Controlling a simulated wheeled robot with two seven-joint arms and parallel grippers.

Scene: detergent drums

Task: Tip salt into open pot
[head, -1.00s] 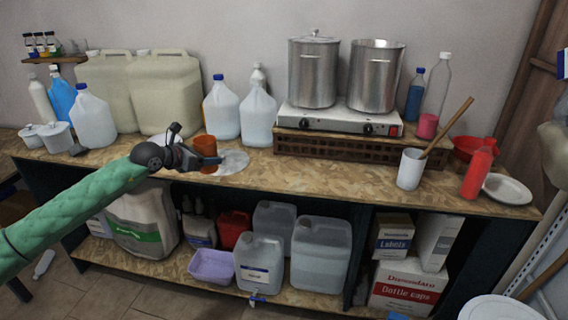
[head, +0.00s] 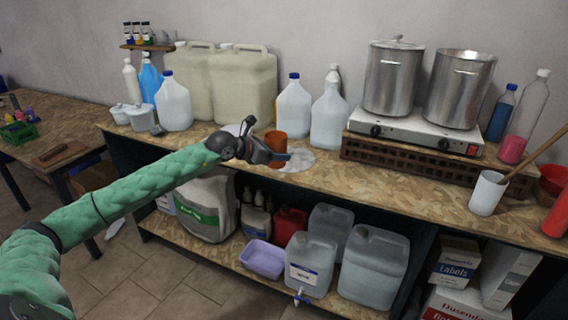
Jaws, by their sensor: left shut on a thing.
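My left gripper (head: 281,158) comes in from the left over the bench and is shut on a small orange-brown cup (head: 276,140). The cup looks upright; its contents are hidden, so I cannot see any salt. The open pot (head: 459,90) is the right-hand steel pot, with no lid, on the white hotplate (head: 415,132) at the back right. Its inside is mostly hidden by the rim. The steel pot to its left (head: 393,80) has a lid on. The cup is well left of both pots and lower. My right gripper is not in view.
A pale round patch (head: 301,159) lies on the bench (head: 340,185) by the cup. White jugs (head: 294,107) stand behind it. The hotplate rests on a brown crate (head: 400,160). A white beaker (head: 487,193) with a wooden stick stands at the right. Bench front is mostly clear.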

